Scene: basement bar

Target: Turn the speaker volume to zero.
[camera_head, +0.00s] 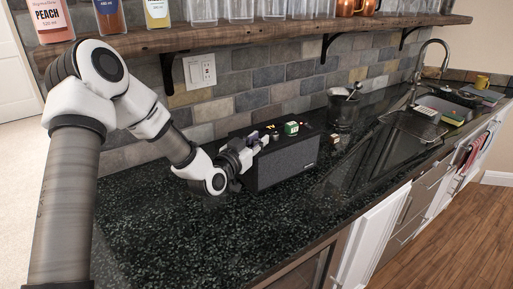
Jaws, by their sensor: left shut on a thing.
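The speaker (288,165) is a black box with a grey mesh front, standing on the dark counter near the tiled wall. My left gripper (262,143) reaches in from the left and is at the speaker's left top edge. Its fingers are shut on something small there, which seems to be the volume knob. The fingers hide the knob, so its setting cannot be read. My right gripper is out of view.
A small green-and-white box (291,128) and small yellow items rest on the speaker. A dark bucket (343,108) and a small block (334,139) stand to the right. A wooden shelf (250,36) with bottles and glasses hangs above. The front counter (200,245) is clear.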

